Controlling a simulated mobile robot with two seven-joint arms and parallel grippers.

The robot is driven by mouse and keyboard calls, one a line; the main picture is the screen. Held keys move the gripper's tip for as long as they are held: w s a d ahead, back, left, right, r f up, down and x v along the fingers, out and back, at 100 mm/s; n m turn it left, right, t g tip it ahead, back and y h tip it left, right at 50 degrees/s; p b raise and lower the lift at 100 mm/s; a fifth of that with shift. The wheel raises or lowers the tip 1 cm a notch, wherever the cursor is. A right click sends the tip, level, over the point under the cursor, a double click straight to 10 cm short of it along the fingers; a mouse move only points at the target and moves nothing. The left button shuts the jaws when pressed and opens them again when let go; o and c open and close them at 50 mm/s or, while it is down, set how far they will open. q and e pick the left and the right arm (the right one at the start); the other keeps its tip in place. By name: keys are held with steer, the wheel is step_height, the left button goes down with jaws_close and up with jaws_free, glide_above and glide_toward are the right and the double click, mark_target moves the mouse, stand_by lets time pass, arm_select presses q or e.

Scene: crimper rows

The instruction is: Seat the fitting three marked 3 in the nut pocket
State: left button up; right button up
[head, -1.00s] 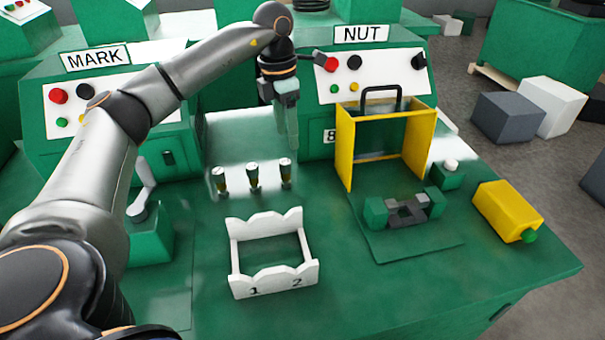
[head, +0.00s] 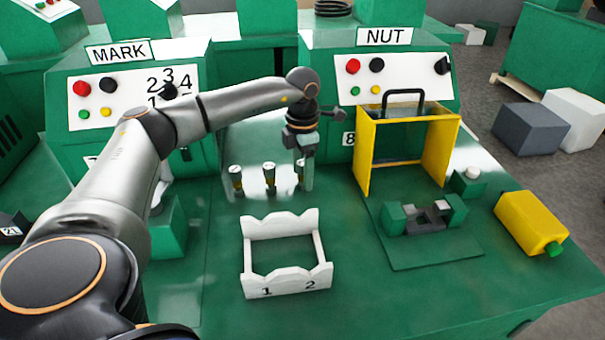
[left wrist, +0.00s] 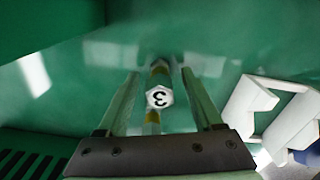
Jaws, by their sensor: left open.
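Several small dark fittings with yellow bands and pale tops stand in a row on the bench; the left one (head: 237,180) and middle one (head: 269,178) are clear of my gripper. The left gripper (head: 304,184) points down at the right-hand fitting (head: 300,171), its open fingers beside it. In the left wrist view the fitting marked 3 (left wrist: 159,97) shows its pale hex top between the open fingers (left wrist: 160,76), with gaps on both sides. The nut pocket (head: 428,218) looks like the grey jaws between green blocks on the mat before the NUT machine. My right gripper is out of view.
A white rack (head: 288,287) marked 1 and 2 stands in front of the fittings. A yellow guard frame (head: 365,155) stands behind the pocket. A yellow box (head: 530,222) with a green knob lies at the right. Bench between rack and mat is clear.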

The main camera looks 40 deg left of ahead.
arm_select(q)
steer(key=shift+f, duration=0.35)
steer(key=shift+c, duration=0.2)
jaws_close()
